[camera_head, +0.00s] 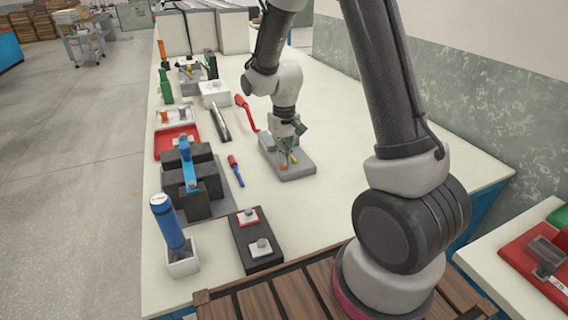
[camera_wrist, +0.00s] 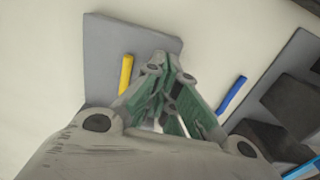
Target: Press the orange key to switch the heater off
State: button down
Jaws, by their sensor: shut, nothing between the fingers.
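A grey block-like unit (camera_head: 298,172) lies on the white bench, and its flat grey plate (camera_wrist: 105,45) shows in the wrist view. A yellow-orange bar (camera_wrist: 125,75) stands out on the plate, left of my fingers. In the head view a small yellow-orange spot (camera_head: 283,168) shows at my fingertips. I cannot tell for sure which part is the orange key. My gripper (camera_head: 289,161) is shut and empty, pointing down over the unit. It also shows in the wrist view (camera_wrist: 160,65), where its fingers hide part of the plate. Contact cannot be made out.
A red lever (camera_head: 247,112) stands beside the unit. A red-and-blue screwdriver (camera_head: 236,170) lies to its left. A dark stepped block (camera_head: 200,200), a blue bottle (camera_head: 168,222) and a dark two-pad board (camera_head: 262,262) are nearer. The bench right of the unit is clear.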

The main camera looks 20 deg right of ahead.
jog(key=shift+f, duration=0.1)
jog(key=shift+f, duration=0.5)
jog(key=shift+r, duration=3.05)
